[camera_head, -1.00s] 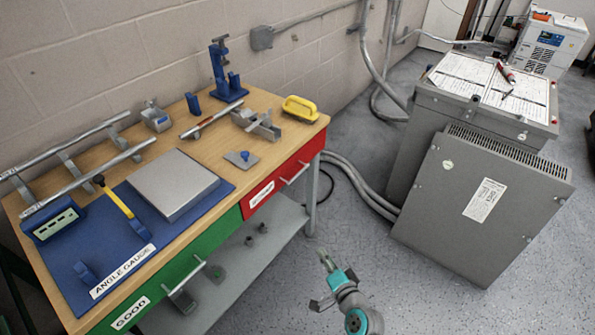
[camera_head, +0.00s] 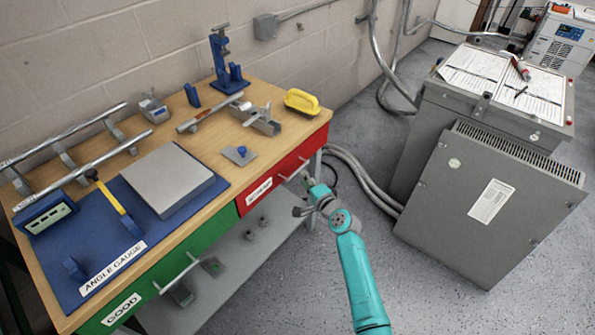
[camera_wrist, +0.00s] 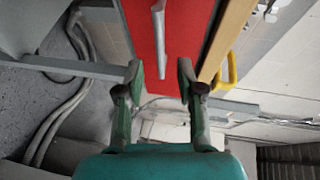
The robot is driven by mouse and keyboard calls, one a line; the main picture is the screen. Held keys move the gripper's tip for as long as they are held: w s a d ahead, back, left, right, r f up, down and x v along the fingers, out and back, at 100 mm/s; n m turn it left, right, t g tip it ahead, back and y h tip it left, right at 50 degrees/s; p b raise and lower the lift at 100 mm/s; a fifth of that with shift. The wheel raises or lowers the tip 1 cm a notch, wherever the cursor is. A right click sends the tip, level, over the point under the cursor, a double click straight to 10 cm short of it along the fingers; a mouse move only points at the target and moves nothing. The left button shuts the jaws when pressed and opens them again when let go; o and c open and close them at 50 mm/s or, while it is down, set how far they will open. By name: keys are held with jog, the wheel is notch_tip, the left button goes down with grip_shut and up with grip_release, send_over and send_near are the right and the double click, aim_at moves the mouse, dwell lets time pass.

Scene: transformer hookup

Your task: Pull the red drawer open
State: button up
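The red drawer (camera_head: 280,179) sits at the right end of the workbench front, its face flush beside the green drawer. Its light metal handle (camera_head: 298,171) is partly hidden behind my gripper (camera_head: 304,188). In the wrist view, the red drawer front (camera_wrist: 187,30) fills the upper middle, with the handle (camera_wrist: 160,38) running down it. My gripper (camera_wrist: 160,76) is open there, one finger on each side of the handle's line. The handle's lower end shows between the fingertips. I cannot tell whether either finger touches it.
The green drawer (camera_head: 205,236) is left of the red one. A grey transformer cabinet (camera_head: 485,205) stands at right, with conduits (camera_head: 372,184) and open floor between.

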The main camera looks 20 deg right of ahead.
aim_at(297, 170)
jog(key=shift+x, duration=3.1)
grip_shut()
jog(key=shift+s, duration=0.1)
